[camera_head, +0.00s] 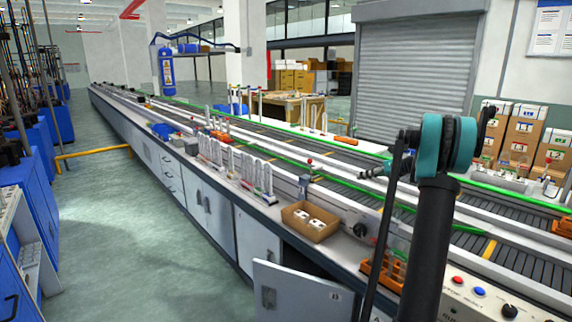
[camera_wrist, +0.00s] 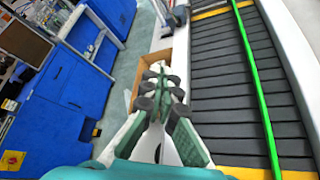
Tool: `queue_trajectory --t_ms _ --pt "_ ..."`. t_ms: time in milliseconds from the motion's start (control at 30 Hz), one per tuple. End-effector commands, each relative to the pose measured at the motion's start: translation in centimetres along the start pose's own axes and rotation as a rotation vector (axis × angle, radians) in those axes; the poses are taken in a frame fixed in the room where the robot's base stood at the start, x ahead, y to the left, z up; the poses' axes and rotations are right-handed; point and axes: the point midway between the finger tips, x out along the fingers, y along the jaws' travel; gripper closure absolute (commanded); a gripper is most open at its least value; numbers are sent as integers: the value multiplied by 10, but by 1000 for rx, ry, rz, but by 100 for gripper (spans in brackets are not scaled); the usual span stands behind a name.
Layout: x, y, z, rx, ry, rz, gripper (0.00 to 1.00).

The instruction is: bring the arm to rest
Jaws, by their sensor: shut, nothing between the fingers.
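My gripper (camera_wrist: 161,92) is in the middle of the wrist view, with its dark finger pads close together. It is shut and I see nothing held in it. In the head view my arm, black with teal joints, rises at the right in front of the conveyor line (camera_head: 350,180). The fingers are hard to make out there. In the wrist view an open cardboard box (camera_wrist: 131,80) lies beyond the fingers, partly hidden by them. It also shows on the bench in the head view (camera_head: 309,232), with white items inside.
Racks of upright white tubes (camera_head: 237,166) stand along the bench. An orange holder (camera_head: 383,270) sits near my arm. A cabinet door (camera_head: 290,292) hangs open below the bench. Blue cabinets (camera_wrist: 62,95) line the left side. The green aisle floor (camera_head: 130,230) is clear.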

Motion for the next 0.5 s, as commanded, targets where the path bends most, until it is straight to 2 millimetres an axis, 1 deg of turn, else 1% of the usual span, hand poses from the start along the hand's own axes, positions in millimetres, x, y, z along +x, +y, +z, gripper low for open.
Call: queue_trajectory --t_ms 267,367,500 --pt "9 17 -15 -118 44 -30 100" --pt "14 26 -23 -179 67 -42 100" --pt "21 42 -39 -293 111 -62 100"
